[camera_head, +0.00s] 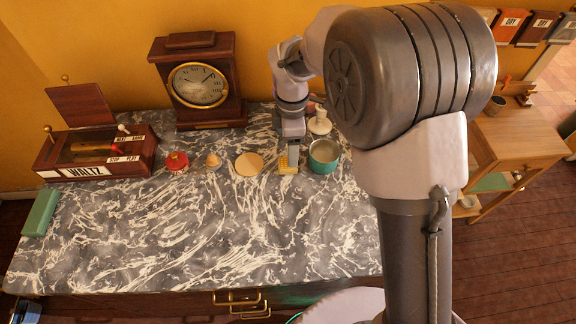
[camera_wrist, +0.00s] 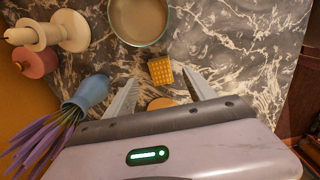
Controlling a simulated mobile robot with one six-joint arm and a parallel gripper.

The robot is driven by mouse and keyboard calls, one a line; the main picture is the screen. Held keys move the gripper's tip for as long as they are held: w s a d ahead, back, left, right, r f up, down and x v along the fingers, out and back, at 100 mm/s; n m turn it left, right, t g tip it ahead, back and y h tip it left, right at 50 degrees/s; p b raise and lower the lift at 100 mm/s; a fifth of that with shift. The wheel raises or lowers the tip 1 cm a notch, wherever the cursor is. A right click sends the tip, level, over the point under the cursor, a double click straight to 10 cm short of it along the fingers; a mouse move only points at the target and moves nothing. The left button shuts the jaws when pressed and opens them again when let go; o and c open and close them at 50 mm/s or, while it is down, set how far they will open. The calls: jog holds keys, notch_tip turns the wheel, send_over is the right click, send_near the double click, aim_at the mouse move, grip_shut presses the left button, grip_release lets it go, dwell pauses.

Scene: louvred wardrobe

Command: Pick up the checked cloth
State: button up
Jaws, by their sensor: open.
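A small yellow checked piece, which fits the checked cloth (camera_head: 283,166), lies on the marbled top, partly hidden by my gripper in the head view. In the wrist view the checked cloth (camera_wrist: 161,70) shows whole, as a small block-like shape with a grid pattern. My gripper (camera_wrist: 160,80) is open, its two fingers pointing toward the cloth, which appears just beyond and between the tips. In the head view my gripper (camera_head: 291,158) is low over the top beside the cloth. I cannot tell whether it touches it.
A teal pot (camera_head: 323,157) stands just right of the cloth, a round wooden disc (camera_head: 249,164) to its left. A white holder (camera_head: 319,123) and a blue vase of purple flowers (camera_wrist: 90,92) are near. A clock (camera_head: 199,84) stands behind. The front of the marbled top is clear.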

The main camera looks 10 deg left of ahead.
jog(key=f, duration=0.2)
jog(key=f+b, duration=0.1)
jog(key=f, duration=0.1)
jog(key=a+f+b, duration=0.1)
jog(key=f, duration=0.1)
jog(key=shift+s+f, duration=0.1)
jog(key=shift+f, duration=0.1)
jog(key=shift+r, duration=0.15)
jog(key=shift+c, duration=1.1)
grip_shut()
notch_tip(320, 180, up, 4)
jog(key=shift+s+r+p, duration=0.1)
jog(key=shift+p, duration=0.8)
jog(key=s+a, duration=0.1)
jog(key=s, duration=0.4)
jog(key=s+a, duration=0.2)
jog(key=s, duration=0.3)
jog(key=s+a+p, duration=0.1)
jog(key=s, duration=0.4)
jog(key=shift+s+a+r, duration=0.1)
jog(key=shift+a+r, duration=0.25)
jog(key=shift+r, duration=0.05)
